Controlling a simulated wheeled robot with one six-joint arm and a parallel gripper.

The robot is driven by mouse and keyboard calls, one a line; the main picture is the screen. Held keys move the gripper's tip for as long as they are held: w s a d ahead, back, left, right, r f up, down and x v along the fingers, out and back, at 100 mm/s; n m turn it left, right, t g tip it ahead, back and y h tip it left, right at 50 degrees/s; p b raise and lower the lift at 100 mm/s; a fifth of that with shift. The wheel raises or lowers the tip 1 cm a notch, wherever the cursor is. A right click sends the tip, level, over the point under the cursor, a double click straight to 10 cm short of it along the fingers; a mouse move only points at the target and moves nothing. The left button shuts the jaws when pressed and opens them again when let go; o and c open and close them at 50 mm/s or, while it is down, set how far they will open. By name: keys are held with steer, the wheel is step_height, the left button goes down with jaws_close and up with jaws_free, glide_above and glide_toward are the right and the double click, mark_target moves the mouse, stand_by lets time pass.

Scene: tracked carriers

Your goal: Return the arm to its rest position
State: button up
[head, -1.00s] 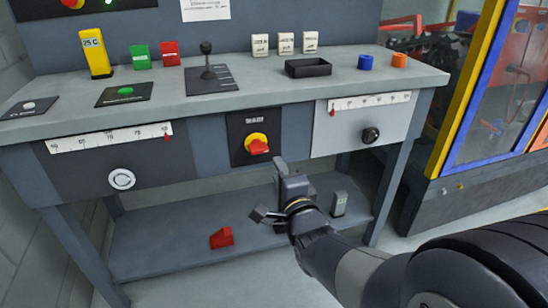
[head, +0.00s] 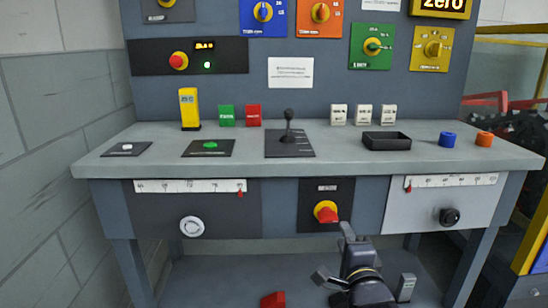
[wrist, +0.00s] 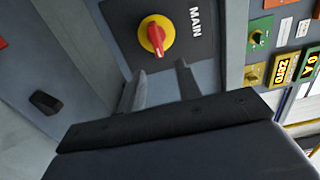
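My gripper (head: 334,254) is just below and right of the red-and-yellow main switch (head: 326,212) on the bench front in the head view. In the wrist view my gripper (wrist: 158,72) shows two fingers spread apart with nothing between them. The main switch (wrist: 154,36) lies ahead of the fingers there, and the fingers look clear of it. The rest of my arm is mostly out of the head view, below its lower edge.
The grey workbench (head: 345,163) stands close in front. A black lever (head: 288,130), an open black tray (head: 386,142) and several coloured blocks stand on top. A red piece (head: 272,299) and a grey piece (head: 405,287) lie below. A wall (head: 50,150) is at left.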

steer(key=w+b, duration=0.1)
steer(key=w, duration=0.5)
stand_by(0.3)
